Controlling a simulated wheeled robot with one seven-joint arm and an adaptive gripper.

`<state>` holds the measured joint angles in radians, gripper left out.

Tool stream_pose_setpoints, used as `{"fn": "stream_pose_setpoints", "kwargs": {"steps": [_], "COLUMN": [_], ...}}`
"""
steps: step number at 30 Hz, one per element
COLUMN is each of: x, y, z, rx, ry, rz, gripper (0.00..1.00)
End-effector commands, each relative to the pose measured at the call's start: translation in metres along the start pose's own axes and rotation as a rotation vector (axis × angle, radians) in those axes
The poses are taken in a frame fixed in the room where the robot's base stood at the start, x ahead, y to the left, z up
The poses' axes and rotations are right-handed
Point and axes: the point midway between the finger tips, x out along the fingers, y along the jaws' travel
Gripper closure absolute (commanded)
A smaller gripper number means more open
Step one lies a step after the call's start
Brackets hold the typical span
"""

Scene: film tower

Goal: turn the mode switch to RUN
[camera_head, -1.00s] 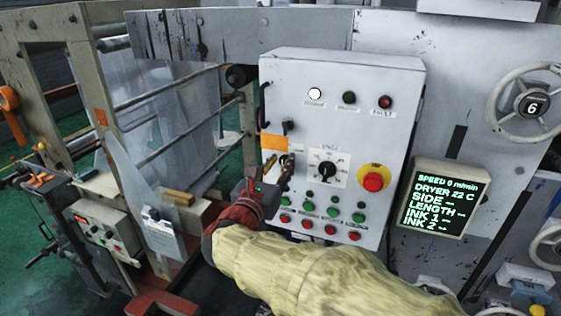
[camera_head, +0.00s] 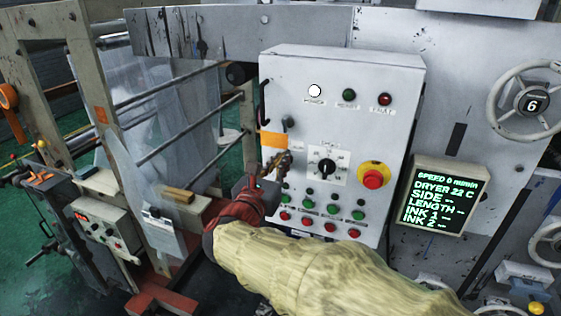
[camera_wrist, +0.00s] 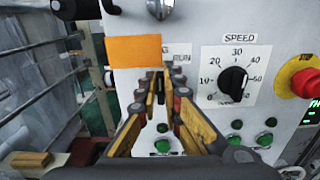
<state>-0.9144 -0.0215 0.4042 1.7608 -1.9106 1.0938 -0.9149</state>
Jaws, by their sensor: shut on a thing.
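The mode switch is hidden behind my fingertips on the grey control box (camera_head: 395,75). My gripper (camera_head: 280,162) is at the left side of the box front, below an orange plate (camera_head: 271,141). In the wrist view its yellow-brown fingers (camera_wrist: 160,82) converge just below the label and are shut on the switch. I cannot see which way the switch points.
Right of the fingers is the black SPEED knob (camera_wrist: 232,84). A red emergency button (camera_head: 374,180) on yellow is further right. Green buttons (camera_head: 333,210) and red buttons (camera_head: 330,230) lie below. A screen (camera_head: 442,200) reads SPEED 0 m/min.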

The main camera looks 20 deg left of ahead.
Motion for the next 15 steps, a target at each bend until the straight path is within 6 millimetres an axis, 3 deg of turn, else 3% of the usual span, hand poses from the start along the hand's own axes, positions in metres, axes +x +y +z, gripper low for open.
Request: {"fn": "stream_pose_setpoints", "kwargs": {"steps": [15], "x": [-0.0001], "y": [-0.0018], "z": [-0.0041], "rx": [0.102], "ry": [-0.002], "rz": [0.0], "gripper": [1.0]}}
